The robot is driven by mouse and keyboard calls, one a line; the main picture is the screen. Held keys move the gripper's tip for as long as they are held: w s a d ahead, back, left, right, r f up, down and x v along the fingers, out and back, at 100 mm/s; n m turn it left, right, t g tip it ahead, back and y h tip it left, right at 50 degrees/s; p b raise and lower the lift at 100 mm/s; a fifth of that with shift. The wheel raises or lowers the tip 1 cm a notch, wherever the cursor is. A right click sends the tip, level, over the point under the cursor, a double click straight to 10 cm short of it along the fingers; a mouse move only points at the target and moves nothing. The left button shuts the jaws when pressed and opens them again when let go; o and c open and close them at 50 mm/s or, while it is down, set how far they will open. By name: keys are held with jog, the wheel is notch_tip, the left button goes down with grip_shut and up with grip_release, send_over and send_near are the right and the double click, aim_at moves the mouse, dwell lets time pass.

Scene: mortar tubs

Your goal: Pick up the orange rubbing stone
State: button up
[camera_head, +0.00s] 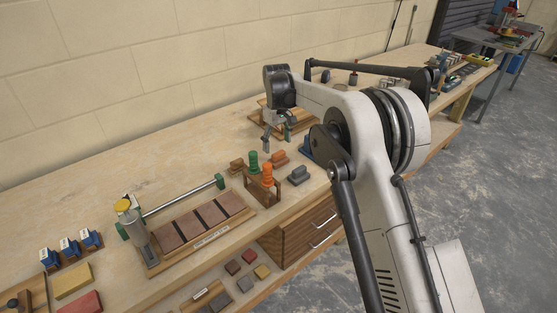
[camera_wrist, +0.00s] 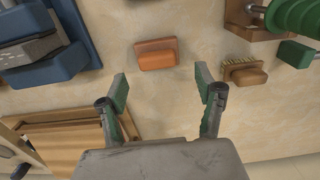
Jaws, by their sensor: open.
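The orange rubbing stone (camera_wrist: 156,54) is a small block with a reddish-brown lower side, lying flat on the bench. It shows in the wrist view just beyond my fingertips, roughly centred between them. In the head view, the orange block (camera_head: 279,158) lies on the bench in front of my gripper (camera_head: 276,137). In the wrist view my gripper (camera_wrist: 162,86) is open and empty, its green-padded fingers wide apart. Nothing hides the stone in the wrist view, and the fingers do not appear to touch it.
A brown brush (camera_wrist: 245,74) lies to the stone's right in the wrist view; a blue and grey object (camera_wrist: 40,45) stands left. A wooden tray (camera_wrist: 75,133) lies at lower left. A wooden stand (camera_head: 264,190) holds green and orange-handled tools. A grey block (camera_head: 298,175) lies nearby.

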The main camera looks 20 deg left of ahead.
aim_at(279, 153)
jog(key=shift+d+f, duration=0.15)
jog(key=shift+f, duration=1.2)
jog(key=shift+d+f, duration=0.1)
jog(key=shift+f, duration=1.2)
jog(key=c, duration=1.4)
jog(key=shift+r, duration=0.15)
jog(key=shift+r, duration=0.5)
notch_tip(279, 153, up, 3)
jog(key=shift+f, duration=0.15)
jog(key=s+a+r, duration=0.2)
jog(key=a, duration=0.1)
jog(key=s+a+r, duration=0.2)
jog(key=a, duration=0.1)
jog(key=s+a+r, duration=0.1)
jog(key=a+r, duration=0.2)
jog(key=a, duration=0.1)
jog(key=shift+s, duration=0.4)
